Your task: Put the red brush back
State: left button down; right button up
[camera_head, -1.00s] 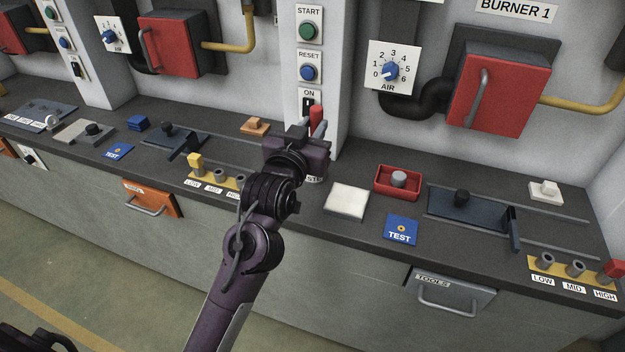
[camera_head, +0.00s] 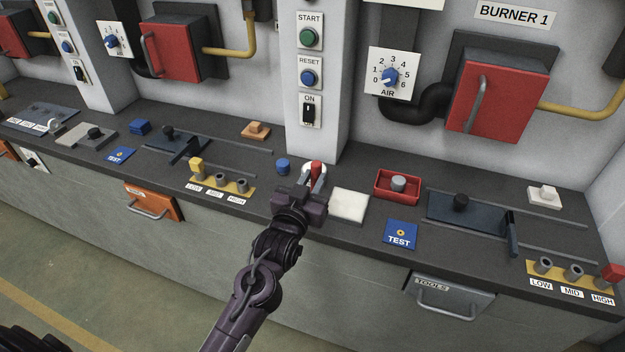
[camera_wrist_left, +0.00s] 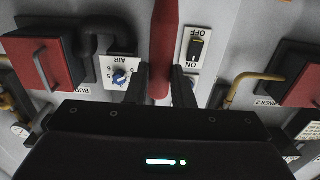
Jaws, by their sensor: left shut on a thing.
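The red brush (camera_head: 315,168) is upright between the fingers of my left gripper (camera_head: 310,183), which is shut on it. In the left wrist view the brush's red handle (camera_wrist_left: 163,45) stands between the two dark fingers of the gripper (camera_wrist_left: 160,88). The gripper is low over the counter, just left of the white square pad. A white round thing shows around and behind the brush; I cannot tell whether it is a holder or whether the brush touches it. The lower end of the brush is hidden by the gripper. My right gripper is not in view.
A blue knob (camera_head: 283,166) stands close to the left of the brush. The white pad (camera_head: 348,205) and a red tray (camera_head: 379,192) lie to the right. The pillar with buttons (camera_head: 322,120) rises behind. A yellow block with sockets (camera_head: 240,188) is on the left.

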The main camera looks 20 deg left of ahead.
pick_arm(q)
jog(key=c, duration=1.7)
grip_release()
jog(key=shift+f, duration=0.1)
jog(key=o, duration=0.4)
jog(key=shift+o, duration=0.2)
